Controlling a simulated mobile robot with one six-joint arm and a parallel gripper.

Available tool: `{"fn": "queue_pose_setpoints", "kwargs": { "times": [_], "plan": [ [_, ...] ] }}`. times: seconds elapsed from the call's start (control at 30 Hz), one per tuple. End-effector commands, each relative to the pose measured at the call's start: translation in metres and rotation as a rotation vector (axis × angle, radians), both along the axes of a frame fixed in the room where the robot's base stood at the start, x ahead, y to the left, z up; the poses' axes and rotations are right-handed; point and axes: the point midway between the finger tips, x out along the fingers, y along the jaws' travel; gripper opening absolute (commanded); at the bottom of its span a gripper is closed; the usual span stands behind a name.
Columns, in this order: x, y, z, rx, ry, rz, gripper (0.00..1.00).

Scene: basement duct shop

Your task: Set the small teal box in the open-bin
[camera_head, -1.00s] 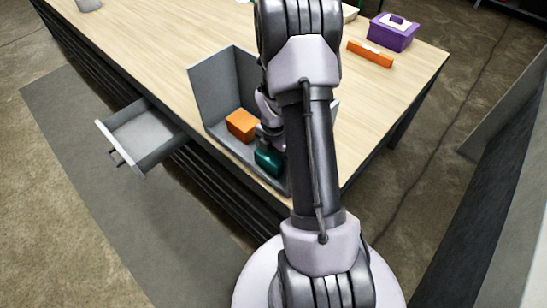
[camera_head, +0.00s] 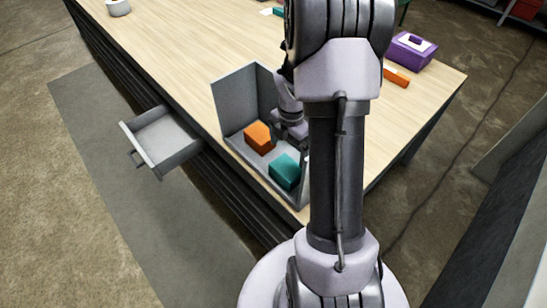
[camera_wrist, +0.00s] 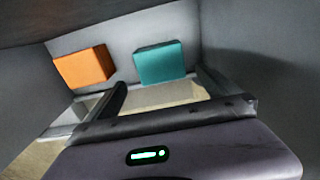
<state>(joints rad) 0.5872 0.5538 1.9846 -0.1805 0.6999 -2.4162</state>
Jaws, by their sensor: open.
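The small teal box (camera_head: 284,172) rests on the floor of the grey open-bin (camera_head: 231,104), near its open front. In the wrist view the teal box (camera_wrist: 159,63) shows beyond my fingers, apart from them. An orange box (camera_head: 259,138) stands in the same bin, left of and behind the teal box; it also shows in the wrist view (camera_wrist: 82,68). My gripper (camera_wrist: 160,92) is open, with nothing between its fingers. In the head view my gripper is behind the teal box, inside the bin, and my arm hides its fingertips and the bin's right side.
The bin stands at the front edge of a wooden workbench (camera_head: 180,50). An open, empty drawer (camera_head: 160,137) juts out at the left. A purple box (camera_head: 411,50) and an orange bar (camera_head: 397,76) lie at the back right. A white roll (camera_head: 118,8) sits far left.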

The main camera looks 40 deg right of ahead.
Motion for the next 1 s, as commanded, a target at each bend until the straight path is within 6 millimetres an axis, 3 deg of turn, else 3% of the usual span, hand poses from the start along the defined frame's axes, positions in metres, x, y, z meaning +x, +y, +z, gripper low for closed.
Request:
{"fn": "queue_pose_setpoints", "kwargs": {
  "times": [0.1,0.17,0.27,0.33,0.4,0.5,0.6,0.7,1.0],
  "plan": [
    [0.002,0.005,0.008,-0.004,-0.010,-0.033,1.00],
    [0.008,0.020,0.033,-0.012,-0.044,-0.140,1.00],
    [0.010,0.077,0.105,0.010,-0.150,-0.501,1.00],
    [-0.005,0.129,0.155,0.082,-0.227,-0.826,1.00],
    [-0.030,0.176,0.192,0.194,-0.274,-1.139,1.00],
    [-0.070,0.226,0.223,0.379,-0.274,-1.519,1.00],
    [-0.103,0.256,0.235,0.527,-0.218,-1.782,1.00],
    [-0.120,0.270,0.238,0.608,-0.167,-1.921,1.00],
    [-0.125,0.273,0.238,0.631,-0.147,-1.972,1.00]
  ]
}}
